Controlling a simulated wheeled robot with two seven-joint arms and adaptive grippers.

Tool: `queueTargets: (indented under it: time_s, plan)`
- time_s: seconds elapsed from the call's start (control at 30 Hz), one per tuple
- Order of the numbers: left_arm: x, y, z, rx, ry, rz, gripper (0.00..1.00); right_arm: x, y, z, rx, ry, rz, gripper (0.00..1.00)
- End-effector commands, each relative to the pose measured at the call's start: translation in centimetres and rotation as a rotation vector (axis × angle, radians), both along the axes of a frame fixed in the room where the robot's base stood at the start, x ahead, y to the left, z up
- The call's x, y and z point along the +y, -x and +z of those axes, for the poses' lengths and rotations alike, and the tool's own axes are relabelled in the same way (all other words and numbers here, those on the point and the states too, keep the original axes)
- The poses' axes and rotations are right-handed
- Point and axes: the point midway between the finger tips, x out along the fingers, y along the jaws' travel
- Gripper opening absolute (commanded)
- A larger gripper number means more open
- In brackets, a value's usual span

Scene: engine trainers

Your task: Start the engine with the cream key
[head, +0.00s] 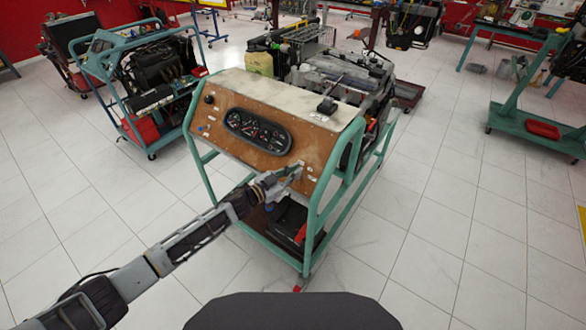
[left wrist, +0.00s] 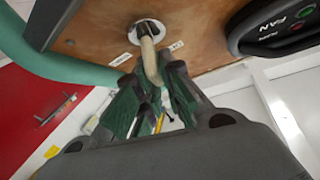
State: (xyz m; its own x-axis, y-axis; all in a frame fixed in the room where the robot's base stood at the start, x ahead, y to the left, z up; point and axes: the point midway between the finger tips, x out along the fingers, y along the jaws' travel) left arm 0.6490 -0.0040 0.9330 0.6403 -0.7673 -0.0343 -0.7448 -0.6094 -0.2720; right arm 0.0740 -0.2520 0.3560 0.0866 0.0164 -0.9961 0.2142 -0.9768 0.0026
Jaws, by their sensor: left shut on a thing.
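The cream key (left wrist: 150,58) shows in the left wrist view, its far end at the round metal ignition lock (left wrist: 147,27) on the brown panel. How deep it sits in the lock I cannot tell. My left gripper (left wrist: 152,82) is shut on the key's near part, with the green finger pads on both sides. In the head view my left gripper (head: 287,181) is at the lower right of the brown instrument panel (head: 222,138) and hides the key and lock there. My right gripper is not in view.
The panel is on a teal frame (head: 327,200) with a gauge cluster (head: 257,131) in its middle. A black battery-like box (head: 290,222) sits low inside the frame. Other engine stands are behind. The tiled floor (head: 450,230) to the right is clear.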

Motion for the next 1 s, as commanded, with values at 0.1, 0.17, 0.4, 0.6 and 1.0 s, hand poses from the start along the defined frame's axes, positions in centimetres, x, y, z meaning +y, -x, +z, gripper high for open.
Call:
queueTargets:
  time_s: [0.1, 0.17, 0.4, 0.6, 1.0]
  plan:
    - [0.1, 0.0, 0.3, -0.039, -0.056, -0.058, 0.0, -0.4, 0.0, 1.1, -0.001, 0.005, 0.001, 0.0]
    - [0.1, 0.0, 0.3, -0.058, -0.082, -0.087, 0.0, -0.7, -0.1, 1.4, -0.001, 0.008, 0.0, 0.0]
    - [-0.1, 0.2, 0.1, -0.135, -0.187, -0.204, 0.0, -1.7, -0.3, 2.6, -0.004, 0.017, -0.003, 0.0]
    - [-0.2, 0.4, 0.0, -0.2, -0.277, -0.302, 0.0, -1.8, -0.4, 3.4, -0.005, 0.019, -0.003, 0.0]
    - [-0.3, 0.7, -0.4, -0.325, -0.448, -0.495, 0.0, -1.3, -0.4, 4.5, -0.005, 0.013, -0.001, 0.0]
